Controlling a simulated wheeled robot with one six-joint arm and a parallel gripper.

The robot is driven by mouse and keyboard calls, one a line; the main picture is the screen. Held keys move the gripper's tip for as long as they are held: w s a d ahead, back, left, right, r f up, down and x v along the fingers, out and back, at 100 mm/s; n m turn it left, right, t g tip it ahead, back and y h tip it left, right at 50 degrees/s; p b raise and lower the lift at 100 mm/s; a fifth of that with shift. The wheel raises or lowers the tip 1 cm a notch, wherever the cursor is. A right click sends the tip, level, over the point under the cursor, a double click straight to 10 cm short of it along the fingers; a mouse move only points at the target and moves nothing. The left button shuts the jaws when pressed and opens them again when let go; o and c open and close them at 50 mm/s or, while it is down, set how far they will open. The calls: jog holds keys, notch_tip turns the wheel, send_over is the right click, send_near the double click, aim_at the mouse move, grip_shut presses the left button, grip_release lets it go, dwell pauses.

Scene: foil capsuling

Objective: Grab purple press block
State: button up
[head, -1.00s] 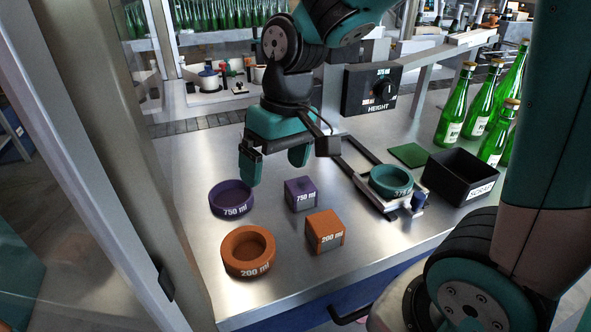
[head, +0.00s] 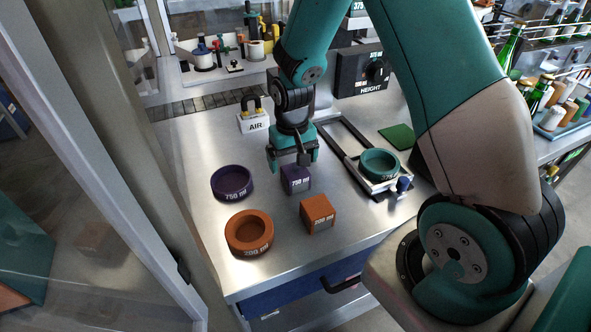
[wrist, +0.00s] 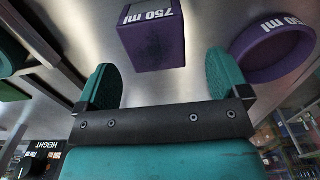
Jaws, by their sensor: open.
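The purple press block (head: 296,179), marked 750 ml, sits on the steel table. It also shows in the wrist view (wrist: 152,42), just beyond the fingertips and roughly in line with the gap between them. My gripper (head: 292,170) is open and empty, just behind and above the block in the head view. In the wrist view my gripper (wrist: 163,82) has its two green fingers spread wide, with nothing between them. Any contact with the block cannot be seen.
A purple 750 ml ring (head: 232,183) stands left of the block. An orange 200 ml ring (head: 249,233) and orange block (head: 318,213) are in front. A teal ring (head: 380,163) sits on a slide at the right. The AIR box (head: 254,122) is behind.

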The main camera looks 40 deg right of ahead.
aim_at(295, 170)
jog(key=shift+s+d+f+p, duration=0.15)
jog(key=shift+f+p, duration=0.25)
jog(key=shift+f, duration=0.55)
jog(key=shift+s+a+f+p, duration=0.15)
jog(key=shift+f+p, duration=0.25)
jog(key=shift+f, duration=0.55)
jog(key=shift+s+d+f+p, duration=0.15)
jog(key=shift+f+p, duration=0.25)
jog(key=shift+f, duration=0.55)
jog(key=c, duration=1)
jog(key=shift+r, duration=0.1)
jog(key=shift+c, duration=0.2)
